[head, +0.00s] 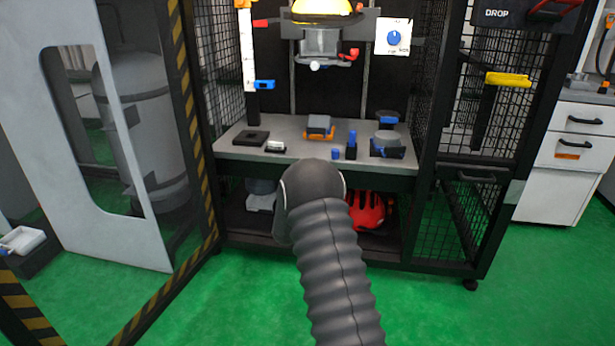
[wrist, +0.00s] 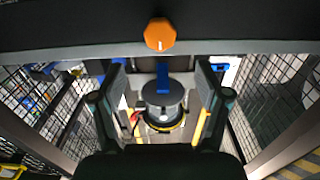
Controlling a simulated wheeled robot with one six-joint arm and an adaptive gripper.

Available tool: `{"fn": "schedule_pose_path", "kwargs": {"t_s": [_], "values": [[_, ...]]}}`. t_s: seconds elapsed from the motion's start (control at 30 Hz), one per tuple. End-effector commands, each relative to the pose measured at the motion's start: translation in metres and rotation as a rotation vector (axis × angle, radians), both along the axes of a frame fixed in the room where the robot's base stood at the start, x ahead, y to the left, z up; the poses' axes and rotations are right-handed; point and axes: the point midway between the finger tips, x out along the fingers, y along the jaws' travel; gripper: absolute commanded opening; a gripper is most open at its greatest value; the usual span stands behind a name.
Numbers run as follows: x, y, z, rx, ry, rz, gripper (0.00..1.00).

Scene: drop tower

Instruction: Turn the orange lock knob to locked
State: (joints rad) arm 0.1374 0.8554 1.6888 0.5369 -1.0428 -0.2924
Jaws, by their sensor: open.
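The orange lock knob (wrist: 160,35) shows in the wrist view at top centre. It is a faceted knob with a small pale mark, on a dark grey panel (wrist: 70,42). My gripper (wrist: 160,78) is open and empty, its two dark fingers apart on either side of the picture's middle. The knob lies above the gap between the fingertips, and nothing shows the fingers touching it. In the head view my arm hides the gripper, and I cannot make out the knob there.
The tower's bench (head: 235,148) carries several small items, including an orange-and-grey clamp (head: 319,128). A red helmet (head: 368,210) lies on the shelf below. Mesh walls flank the tower; a panel door (head: 60,190) stands at left. Green floor (head: 540,290) is clear at right.

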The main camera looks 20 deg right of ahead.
Motion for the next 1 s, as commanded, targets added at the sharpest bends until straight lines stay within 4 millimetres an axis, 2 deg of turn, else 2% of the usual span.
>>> {"fn": "schedule_pose_path", "kwargs": {"t_s": [0.3,0.5,0.7,1.0], "values": [[0.047,-0.032,-0.001,0.001,-0.001,0.000,0.75],[0.068,-0.046,-0.001,0.000,0.000,0.000,0.75],[0.077,-0.052,0.000,0.001,0.000,0.000,0.75],[0.079,-0.053,0.000,0.001,0.001,0.001,0.75]]}}
